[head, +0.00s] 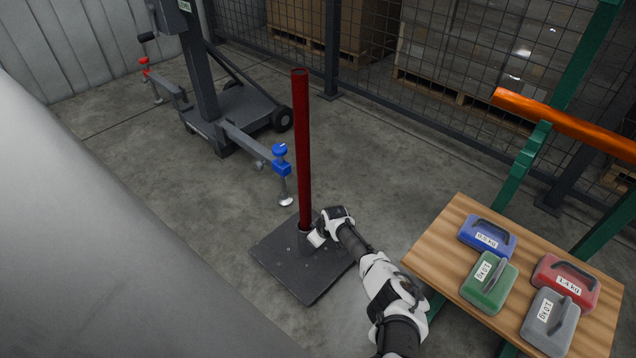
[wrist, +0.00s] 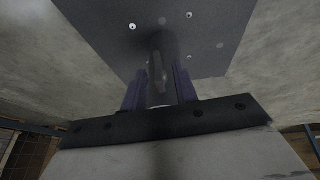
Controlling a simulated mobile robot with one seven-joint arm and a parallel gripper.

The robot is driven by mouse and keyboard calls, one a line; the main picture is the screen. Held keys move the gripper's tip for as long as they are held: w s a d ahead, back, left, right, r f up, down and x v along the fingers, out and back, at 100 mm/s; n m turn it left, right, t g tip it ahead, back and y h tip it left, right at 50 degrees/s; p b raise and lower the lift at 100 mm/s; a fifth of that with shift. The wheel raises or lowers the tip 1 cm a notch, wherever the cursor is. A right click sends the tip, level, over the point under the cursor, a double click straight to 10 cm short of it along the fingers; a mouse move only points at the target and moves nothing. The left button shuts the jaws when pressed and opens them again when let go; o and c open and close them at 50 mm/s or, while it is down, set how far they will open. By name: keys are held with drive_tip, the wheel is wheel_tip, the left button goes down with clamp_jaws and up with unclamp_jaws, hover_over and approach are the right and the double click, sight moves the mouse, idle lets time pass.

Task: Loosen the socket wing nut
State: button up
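A red pole (head: 303,150) stands upright in a dark socket (head: 306,243) on a dark square base plate (head: 305,280). The plate, with several bolt heads, also fills the top of the wrist view (wrist: 205,30). My gripper (head: 316,238) is low beside the socket, on its right. In the wrist view its two purple-grey fingers (wrist: 158,88) stand apart. A dark grey piece, seemingly the wing nut (wrist: 157,85), lies between them in front of the socket. The fingers look open around it; contact is hard to tell. In the head view the wing nut is hidden by my gripper.
A wheeled stand (head: 225,110) with a blue clamp (head: 281,160) is behind left. An orange bar (head: 560,122) is at the upper right.

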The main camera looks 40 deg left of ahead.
drive_tip(key=shift+a+f, duration=0.1)
drive_tip(key=shift+f, duration=0.1)
clamp_jaws()
drive_tip(key=shift+r+p, duration=0.15)
drive_tip(key=shift+p, duration=0.2)
